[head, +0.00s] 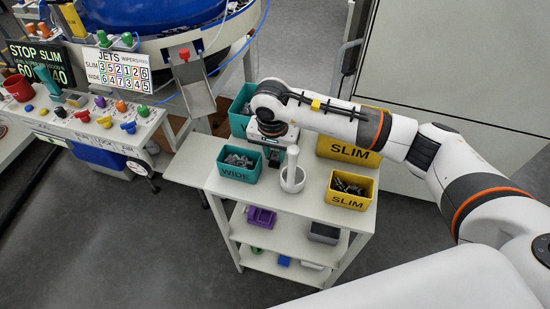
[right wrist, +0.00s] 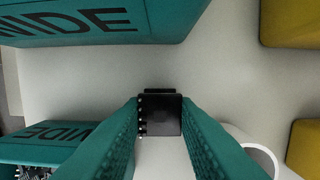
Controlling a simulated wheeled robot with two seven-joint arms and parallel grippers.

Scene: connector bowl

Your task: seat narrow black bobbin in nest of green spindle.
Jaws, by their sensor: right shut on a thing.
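My right gripper (head: 273,158) is over the white cart top, between the teal WIDE bin and a small white cup. In the right wrist view its teal fingers (right wrist: 160,130) are shut on a small black block-like part (right wrist: 160,113) with a row of pale pins along its left side. The part is too small to make out in the head view. I cannot pick out a bobbin or a green spindle with a nest by shape in either view. My left gripper is not in view.
A white cup with an upright post (head: 292,178) stands right of the gripper. Teal WIDE bins (head: 238,172) are left and behind, yellow SLIM bins (head: 350,201) right. A metal chute (head: 195,88) and a control panel (head: 85,120) are left. The cart's front middle (head: 285,203) is clear.

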